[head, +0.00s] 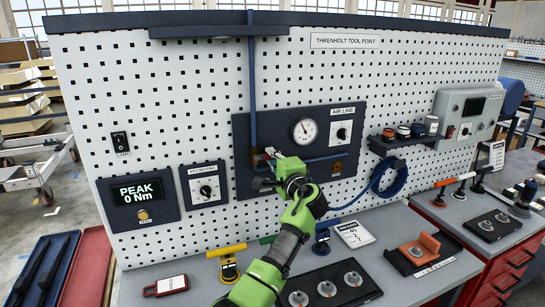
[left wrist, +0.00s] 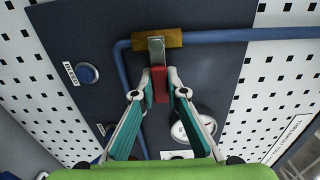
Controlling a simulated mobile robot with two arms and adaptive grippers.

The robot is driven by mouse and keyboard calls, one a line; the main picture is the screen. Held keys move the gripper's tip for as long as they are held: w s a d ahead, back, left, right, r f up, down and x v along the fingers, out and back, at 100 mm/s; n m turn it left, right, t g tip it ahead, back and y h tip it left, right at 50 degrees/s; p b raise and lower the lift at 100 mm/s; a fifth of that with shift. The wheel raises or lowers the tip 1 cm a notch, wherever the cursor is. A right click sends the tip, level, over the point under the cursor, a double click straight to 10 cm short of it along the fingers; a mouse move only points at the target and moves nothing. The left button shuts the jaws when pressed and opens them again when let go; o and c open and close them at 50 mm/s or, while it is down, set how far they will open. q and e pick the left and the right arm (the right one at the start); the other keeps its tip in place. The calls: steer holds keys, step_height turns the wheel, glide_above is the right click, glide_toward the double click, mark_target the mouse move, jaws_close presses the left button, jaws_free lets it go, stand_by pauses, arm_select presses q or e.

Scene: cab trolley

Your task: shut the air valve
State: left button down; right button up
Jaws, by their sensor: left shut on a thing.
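The air valve has a brass body (left wrist: 172,39) set in the blue pipe (left wrist: 225,36), with a metal lever (left wrist: 156,48) ending in a red grip (left wrist: 160,88). In the left wrist view the lever points crosswise to the pipe run through the body. My left gripper (left wrist: 159,78) is shut on the red grip, one finger on each side. In the head view my left gripper (head: 278,163) is at the left part of the dark air line panel (head: 240,135) and partly hides the valve. My right gripper is not in view.
A pressure gauge (head: 305,131) and a black knob (head: 342,133) sit on the same panel. A small shelf (head: 400,143) and a coiled blue hose (head: 390,178) are to the right. Tools lie on the bench (head: 210,275) below. A round button (left wrist: 88,74) labelled BLEED is beside the valve.

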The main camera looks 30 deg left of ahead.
arm_select(q)
steer(key=shift+a+r, duration=0.15)
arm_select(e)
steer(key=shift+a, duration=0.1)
arm_select(q)
steer(key=c, duration=2.1)
jaws_free()
steer(key=shift+c, duration=0.2)
steer(key=shift+o, duration=0.8)
steer(key=shift+a+f, duration=0.2)
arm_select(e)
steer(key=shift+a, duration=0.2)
arm_select(q)
steer(key=shift+d, duration=0.1)
steer(key=v, duration=1.1)
steer(key=shift+s+d, duration=0.3)
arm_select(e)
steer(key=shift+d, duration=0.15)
